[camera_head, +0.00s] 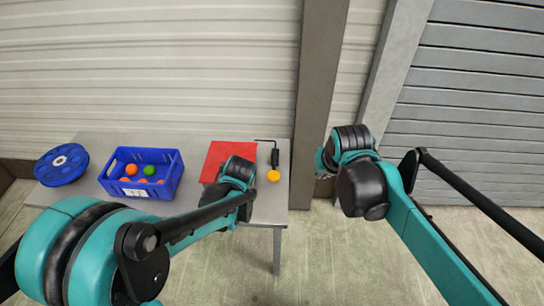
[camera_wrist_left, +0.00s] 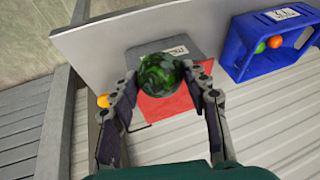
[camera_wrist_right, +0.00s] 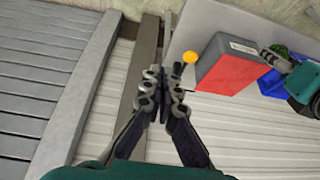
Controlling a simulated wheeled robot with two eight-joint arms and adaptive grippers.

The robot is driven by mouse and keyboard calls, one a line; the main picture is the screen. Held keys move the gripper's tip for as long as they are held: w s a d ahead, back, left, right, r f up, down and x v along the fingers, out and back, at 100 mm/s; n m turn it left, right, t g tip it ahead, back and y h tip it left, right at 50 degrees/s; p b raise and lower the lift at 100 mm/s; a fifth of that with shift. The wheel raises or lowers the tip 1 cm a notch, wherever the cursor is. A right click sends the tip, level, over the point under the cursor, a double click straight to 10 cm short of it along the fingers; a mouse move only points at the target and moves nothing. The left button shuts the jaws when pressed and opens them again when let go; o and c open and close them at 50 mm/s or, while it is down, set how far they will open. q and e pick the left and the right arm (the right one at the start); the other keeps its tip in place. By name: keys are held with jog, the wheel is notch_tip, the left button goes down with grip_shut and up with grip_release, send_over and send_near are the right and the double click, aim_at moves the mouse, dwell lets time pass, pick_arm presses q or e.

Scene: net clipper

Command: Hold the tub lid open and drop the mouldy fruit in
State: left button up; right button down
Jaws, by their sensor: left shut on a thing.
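The mouldy fruit (camera_wrist_left: 160,73), dark green and mottled, is between the fingertips of my left gripper (camera_wrist_left: 160,88), which is shut on it above the tub. The tub (camera_wrist_right: 219,52) is a grey box with a white label; its red lid (camera_head: 222,153) lies flat and looks closed. The red lid also shows in the right wrist view (camera_wrist_right: 236,80). My left fingers are hidden in the head view. A black handle (camera_head: 275,157) on a thin rod is beside the tub. My right gripper (camera_wrist_right: 161,76) looks shut and empty, right of the table in the head view.
A blue crate (camera_head: 167,192) holds several orange fruits and a green one (camera_head: 149,169). An orange fruit (camera_head: 273,176) sits near the handle. A grey post (camera_head: 318,100) stands behind the table's right end.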

jog(key=w+a+f+g, duration=0.1)
jog(key=w+a+f, duration=0.15)
jog(key=w, duration=0.25)
jog(key=w+a+f, duration=0.1)
jog(key=w+a, duration=0.3)
jog(key=w, duration=0.1)
jog(key=g, duration=0.1)
send_over(273, 174)
jog(key=s, duration=0.2)
notch_tip(273, 174, down, 16)
jog(key=shift+f, duration=0.25)
jog(key=shift+f, duration=0.15)
jog(key=shift+x, duration=1.1)
jog(key=shift+d+f, duration=0.1)
jog(key=shift+f, duration=0.05)
jog(key=shift+x, duration=1.1)
jog(key=shift+f, duration=0.1)
